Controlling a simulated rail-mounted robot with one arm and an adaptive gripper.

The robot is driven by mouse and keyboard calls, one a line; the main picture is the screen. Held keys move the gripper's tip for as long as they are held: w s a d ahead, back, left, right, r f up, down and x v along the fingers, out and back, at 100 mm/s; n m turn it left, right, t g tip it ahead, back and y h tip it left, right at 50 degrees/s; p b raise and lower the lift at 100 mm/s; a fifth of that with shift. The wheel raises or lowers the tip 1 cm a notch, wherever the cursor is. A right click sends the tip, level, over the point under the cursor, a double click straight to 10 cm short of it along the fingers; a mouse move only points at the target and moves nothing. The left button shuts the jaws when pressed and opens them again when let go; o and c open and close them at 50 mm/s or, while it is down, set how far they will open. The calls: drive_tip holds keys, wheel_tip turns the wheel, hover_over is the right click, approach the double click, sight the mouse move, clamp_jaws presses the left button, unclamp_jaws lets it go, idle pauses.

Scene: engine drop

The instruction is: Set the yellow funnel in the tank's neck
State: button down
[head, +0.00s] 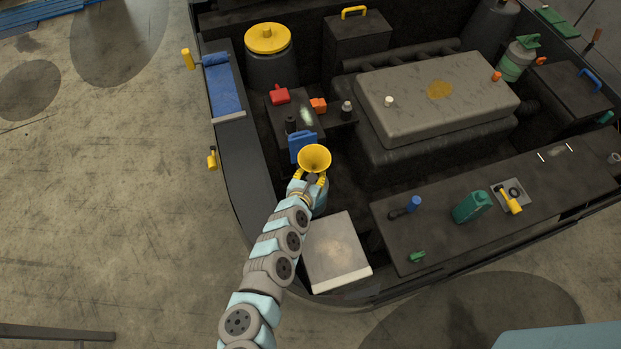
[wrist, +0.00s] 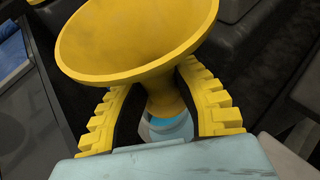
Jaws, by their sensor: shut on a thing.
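The yellow funnel (head: 314,157) is at the end of my arm in the head view, its wide mouth facing up. In the wrist view the funnel (wrist: 135,38) fills the top, tilted in the picture, with its narrow part between the yellow fingers. My gripper (wrist: 168,92) is shut on the funnel; it also shows in the head view (head: 311,179). A pale ring with light blue (wrist: 168,128) shows below the funnel between the fingers. I cannot tell whether it is the tank's neck, or whether the funnel touches it. My arm and gripper hide the area under the funnel.
A blue box-like part (head: 302,146) stands just behind the funnel. A pale flat-topped box (head: 337,250) lies to the right of my arm. The large grey engine cover (head: 440,95) is at the right. A dark ledge (head: 440,235) holds a green can (head: 472,206) and tools.

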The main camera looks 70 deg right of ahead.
drive_tip(key=shift+w+d+f+b, duration=0.35)
drive_tip(key=shift+f+b, duration=0.15)
drive_tip(key=shift+f, duration=0.15)
drive_tip(key=shift+w+d+f+b, duration=0.2)
drive_tip(key=shift+d+f+b, duration=0.15)
drive_tip(key=shift+f+b, duration=0.2)
drive_tip(key=shift+w+d+f, duration=0.15)
drive_tip(key=shift+w+d, duration=0.1)
drive_tip(key=shift+w+d+f, duration=0.2)
drive_tip(key=shift+w+f, duration=0.05)
drive_tip(key=shift+f, duration=0.1)
drive_tip(key=shift+w+d+f+b, duration=0.15)
drive_tip(key=shift+f+b, duration=0.2)
drive_tip(key=shift+f, duration=0.2)
drive_tip(key=shift+f+b, duration=0.3)
drive_tip(key=shift+f, duration=1)
drive_tip(key=shift+f, duration=0.15)
drive_tip(key=c, duration=0.9)
unclamp_jaws()
